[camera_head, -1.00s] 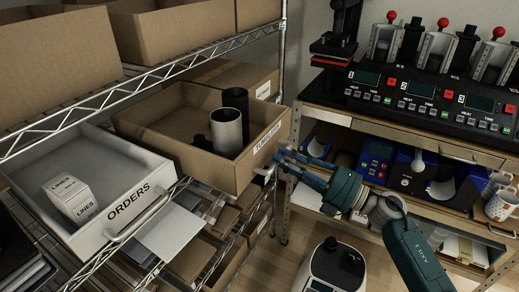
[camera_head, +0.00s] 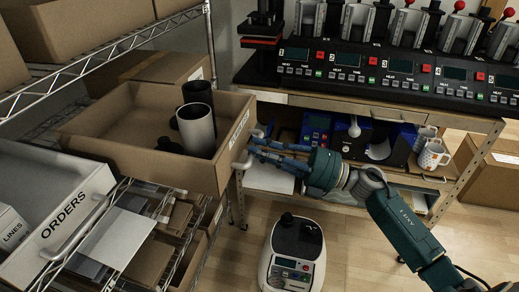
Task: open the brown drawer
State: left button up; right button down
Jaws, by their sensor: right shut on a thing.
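The brown drawer (camera_head: 150,170) is an open-topped box on the wire shelf at the left, with a label and a pale handle (camera_head: 243,158) on its front. Its front end sticks out past the shelf post. A black tumbler (camera_head: 198,92) and a silver-grey tumbler (camera_head: 196,130) stand inside it, with small dark items beside them. My right gripper (camera_head: 254,150) comes in from the right and is shut on the handle; its fingertips partly cover it. My left gripper is not in view.
A white ORDERS drawer (camera_head: 40,185) sits to the left of the brown one. A bench with mug presses (camera_head: 400,75) stands behind my right arm. A white device with a dark top (camera_head: 297,250) stands on the floor, with bare wood floor around it.

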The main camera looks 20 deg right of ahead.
jog(key=c, duration=1.6)
grip_release()
jog(key=v, duration=1.2)
